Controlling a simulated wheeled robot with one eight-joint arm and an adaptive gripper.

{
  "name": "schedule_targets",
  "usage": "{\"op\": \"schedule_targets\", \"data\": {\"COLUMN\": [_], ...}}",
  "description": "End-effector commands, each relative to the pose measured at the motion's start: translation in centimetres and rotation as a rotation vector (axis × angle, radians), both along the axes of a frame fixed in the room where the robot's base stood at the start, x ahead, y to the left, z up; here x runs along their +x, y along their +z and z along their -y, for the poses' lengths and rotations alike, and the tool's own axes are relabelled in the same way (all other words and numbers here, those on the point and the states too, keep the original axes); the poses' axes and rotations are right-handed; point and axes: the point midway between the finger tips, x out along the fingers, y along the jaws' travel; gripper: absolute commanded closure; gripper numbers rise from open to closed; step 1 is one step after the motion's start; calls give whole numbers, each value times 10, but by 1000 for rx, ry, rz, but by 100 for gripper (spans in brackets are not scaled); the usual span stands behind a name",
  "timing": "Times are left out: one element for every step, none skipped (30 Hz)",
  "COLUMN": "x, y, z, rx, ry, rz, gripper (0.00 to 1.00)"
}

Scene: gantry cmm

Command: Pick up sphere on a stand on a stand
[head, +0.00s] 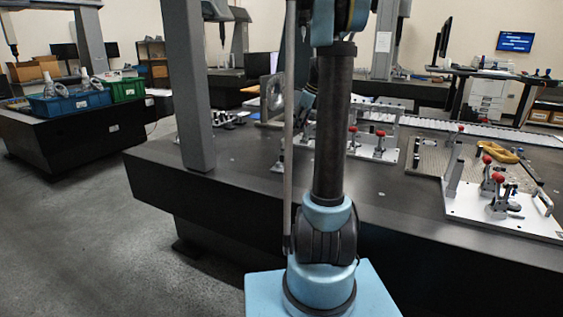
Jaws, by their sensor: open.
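I cannot make out a sphere on a stand for certain. Several small red balls show on the dark granite table (240,180), but most look like knobs of clamps. A red-knobbed clamp group (497,190) sits on a white fixture plate (470,207) at the right. More red-knobbed clamps (379,144) stand just right of my arm. My blue and black arm rises through the middle of the head view and leaves it at the top. It hides part of the table behind it. My gripper cannot be made out in this view.
A grey gantry column (188,70) stands on the table left of my arm. A yellow part (497,152) lies on a perforated plate at the right. Blue (70,104) and green (127,89) bins stand on another table at the left. The left floor (75,230) is clear.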

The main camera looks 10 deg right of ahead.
Motion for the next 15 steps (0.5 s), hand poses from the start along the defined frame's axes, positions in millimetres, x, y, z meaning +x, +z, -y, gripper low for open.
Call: {"op": "schedule_targets", "data": {"x": [2,3,4,5,6,8,8,9,11,12,13,14,16,17,18], "y": [-6,-10,-16,-21,-26,-33,-38,-43,-49,-54,-59,-66,-70,-75,-81], "z": [-2,-4,-6,-8,-10,-12,-14,-16,-18,-20,-21,-24,-26,-27,-29], "rx": [0,0,0,0,0,0,0,0,0,0,0,0,0,0,0], "ry": [0,0,1,2,3,3,3,3,2,2,2,3,3,4,4], "rz": [0,-1,0,0,0,0,0,0,0,0,0,0,0,1,1], "gripper": [57,57,57,57,57,57,57,57,57,57,57,57,57,57,57]}}
